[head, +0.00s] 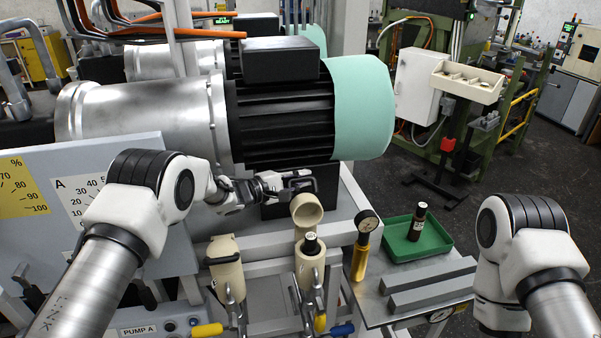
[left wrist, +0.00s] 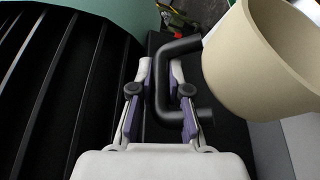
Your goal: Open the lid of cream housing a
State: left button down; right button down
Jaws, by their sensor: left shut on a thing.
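Two cream housings stand at the front of the machine. The right one (head: 310,265) has its cream lid (head: 306,210) swung up, and a dark drum (head: 311,243) with a pale label shows in its mouth. The left one (head: 225,265) has a dark band at its top and looks closed. My left gripper (head: 293,184) is at the raised lid, just behind it. In the left wrist view the gripper (left wrist: 160,95) is shut on the lid's black bent handle (left wrist: 163,75), beside the cream lid (left wrist: 262,60). My right gripper is out of view; only its arm shows.
A large motor with a mint-green end (head: 360,108) stands close behind the left gripper. A brass gauge (head: 363,245) stands right of the housings. A green tray (head: 435,248) holds a dark drum, with grey bars (head: 430,275) in front.

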pick_arm(q)
jog(key=shift+f, duration=0.15)
jog(key=c, duration=1.4)
grip_release()
